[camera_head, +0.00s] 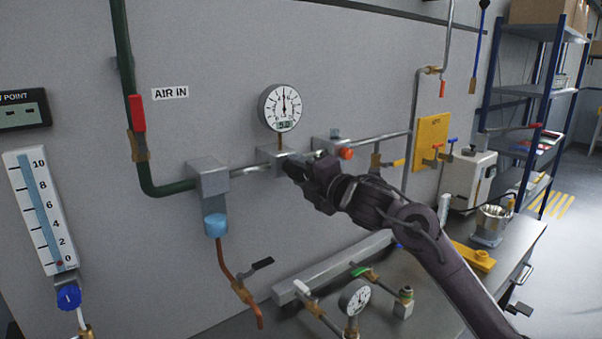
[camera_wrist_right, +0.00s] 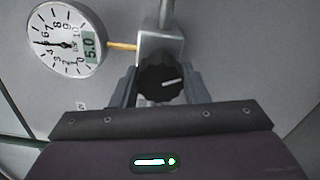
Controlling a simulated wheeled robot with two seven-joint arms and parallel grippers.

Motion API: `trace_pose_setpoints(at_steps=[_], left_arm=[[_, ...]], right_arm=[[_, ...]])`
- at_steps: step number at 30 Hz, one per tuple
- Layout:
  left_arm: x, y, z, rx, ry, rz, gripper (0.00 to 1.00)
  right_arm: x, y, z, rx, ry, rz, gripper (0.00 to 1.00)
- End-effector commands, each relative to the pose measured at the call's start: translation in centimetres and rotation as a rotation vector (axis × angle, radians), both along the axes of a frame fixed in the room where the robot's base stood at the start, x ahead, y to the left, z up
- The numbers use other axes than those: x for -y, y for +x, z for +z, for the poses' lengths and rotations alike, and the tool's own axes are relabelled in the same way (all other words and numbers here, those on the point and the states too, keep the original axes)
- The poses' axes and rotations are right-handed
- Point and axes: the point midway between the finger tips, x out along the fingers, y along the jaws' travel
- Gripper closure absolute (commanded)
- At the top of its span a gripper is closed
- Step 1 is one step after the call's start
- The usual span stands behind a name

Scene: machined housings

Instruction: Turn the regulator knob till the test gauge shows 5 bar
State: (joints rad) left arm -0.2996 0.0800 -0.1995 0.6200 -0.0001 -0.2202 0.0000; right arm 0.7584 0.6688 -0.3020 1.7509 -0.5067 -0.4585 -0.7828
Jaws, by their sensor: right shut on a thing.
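The test gauge (camera_head: 283,108) is a round white dial on the wall, with its needle pointing straight up in the head view. In the right wrist view the gauge (camera_wrist_right: 66,42) shows 5.0 on its green digital window. The black ribbed regulator knob (camera_wrist_right: 162,84), with a white mark, sits below a grey block (camera_wrist_right: 160,45). My right gripper (camera_head: 296,170) is shut on the knob, one finger on each side of it in the wrist view (camera_wrist_right: 163,90). My left gripper is not in view.
A green pipe with a red-handled valve (camera_head: 137,112) stands left. A filter with a blue bowl (camera_head: 215,225) hangs beside the regulator. An orange-red knob (camera_head: 347,154) is close right of my gripper. A bench with a small gauge (camera_head: 355,297) and valves lies below.

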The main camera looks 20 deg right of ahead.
Motion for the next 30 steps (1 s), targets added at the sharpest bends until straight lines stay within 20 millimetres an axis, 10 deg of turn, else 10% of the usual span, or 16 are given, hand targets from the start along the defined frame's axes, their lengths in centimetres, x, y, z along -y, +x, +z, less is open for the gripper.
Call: trace_pose_setpoints(at_steps=[2,3,7,17,30], left_arm=[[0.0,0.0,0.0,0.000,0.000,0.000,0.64],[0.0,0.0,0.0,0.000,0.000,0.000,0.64],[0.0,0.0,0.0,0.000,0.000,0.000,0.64],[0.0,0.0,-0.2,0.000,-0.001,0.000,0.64],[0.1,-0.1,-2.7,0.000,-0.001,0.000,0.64]], right_arm=[[0.1,0.0,-0.2,-0.003,-0.001,-0.002,0.82],[0.1,0.0,-0.2,-0.003,-0.001,-0.002,0.56],[0.0,0.0,-0.1,-0.002,-0.002,-0.002,0.39],[0.2,-0.2,-0.1,0.000,-0.002,-0.001,0.38],[2.5,-6.3,-0.4,-0.001,-0.005,-0.003,0.38]])
